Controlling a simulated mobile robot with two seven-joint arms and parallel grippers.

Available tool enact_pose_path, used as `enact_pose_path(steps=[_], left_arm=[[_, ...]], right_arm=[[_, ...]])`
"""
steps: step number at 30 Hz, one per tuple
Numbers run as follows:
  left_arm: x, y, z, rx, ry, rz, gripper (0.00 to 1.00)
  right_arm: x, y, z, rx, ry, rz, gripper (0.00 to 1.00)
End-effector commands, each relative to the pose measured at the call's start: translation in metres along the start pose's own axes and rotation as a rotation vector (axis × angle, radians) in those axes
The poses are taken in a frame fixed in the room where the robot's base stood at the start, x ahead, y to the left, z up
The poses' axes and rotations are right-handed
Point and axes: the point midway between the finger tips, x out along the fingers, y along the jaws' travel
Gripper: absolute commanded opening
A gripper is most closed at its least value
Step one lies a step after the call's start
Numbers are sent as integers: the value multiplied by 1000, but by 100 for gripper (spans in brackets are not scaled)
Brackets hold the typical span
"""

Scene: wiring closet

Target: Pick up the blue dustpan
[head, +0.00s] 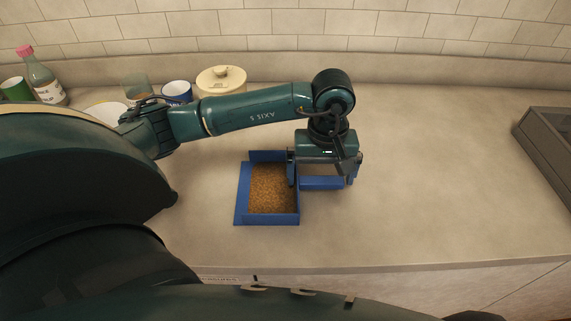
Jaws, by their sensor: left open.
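The blue dustpan (243,196) lies on the counter in the middle of the head view. Its shallow pan has a brown, grainy-looking inside, and its blue handle (322,183) points right. My left gripper (322,178) is above the handle, pointing down, with its jaws open and one finger on each side along the handle's length. Whether the fingers touch the handle cannot be told. The gripper body hides part of the pan's right edge and the handle's far side. My right gripper is not in view.
A grey box (548,148) is at the right. The counter (440,170) between is clear.

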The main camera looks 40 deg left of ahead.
Motion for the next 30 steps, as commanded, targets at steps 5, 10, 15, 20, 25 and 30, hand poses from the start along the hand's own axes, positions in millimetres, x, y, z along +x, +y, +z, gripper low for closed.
enact_pose_path(steps=[5, 10, 15, 20, 25, 30], left_arm=[[5, 0, 0, 1, 0, 0, 100], [5, 0, 0, 1, 0, 0, 95], [5, 0, 0, 1, 0, 0, 81], [5, 0, 0, 1, 0, 0, 68], [4, 0, 0, 1, 0, 1, 54], [4, 0, 0, 1, 1, 1, 53]], right_arm=[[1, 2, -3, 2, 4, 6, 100], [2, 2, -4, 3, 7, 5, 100], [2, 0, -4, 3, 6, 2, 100], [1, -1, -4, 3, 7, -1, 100], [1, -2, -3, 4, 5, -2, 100], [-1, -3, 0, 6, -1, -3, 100]])
